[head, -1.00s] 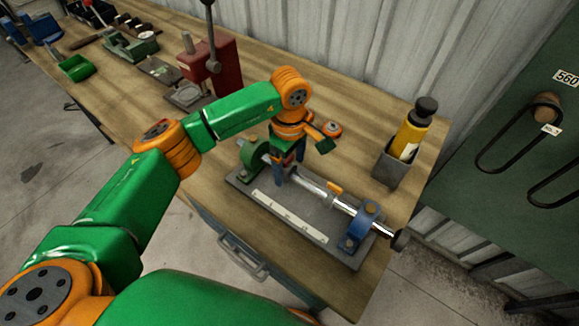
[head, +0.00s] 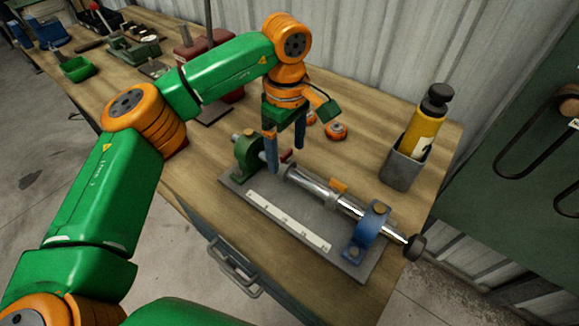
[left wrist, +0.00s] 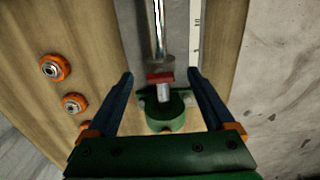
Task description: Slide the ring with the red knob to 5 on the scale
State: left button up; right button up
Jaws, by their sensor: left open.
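A fixture on the bench carries a shiny rod (head: 320,188) between a green block (head: 247,152) and a blue block (head: 369,228). The red knob (left wrist: 160,77) shows in the left wrist view near the green block, between my fingers; in the head view (head: 287,155) it is mostly hidden by my gripper. Its ring is hard to make out. My left gripper (head: 287,163) is open, fingers pointing down, one either side of the rod's green-block end. My right gripper is not in view.
An orange piece (head: 338,186) sits by the rod's middle. A dark knob (head: 415,247) ends the rod at right. A grey holder (head: 399,170) with a yellow bottle (head: 423,128) stands behind right. Orange round parts (head: 336,130) lie behind the fixture.

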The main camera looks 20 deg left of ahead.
aim_at(285, 162)
pick_arm(q)
jog(key=f, duration=0.4)
jog(key=shift+w+a+p, duration=0.1)
jog(key=shift+a+p, duration=0.25)
jog(key=shift+a, duration=0.05)
jog(key=shift+d, duration=0.15)
jog(key=shift+c, duration=0.3)
grip_shut()
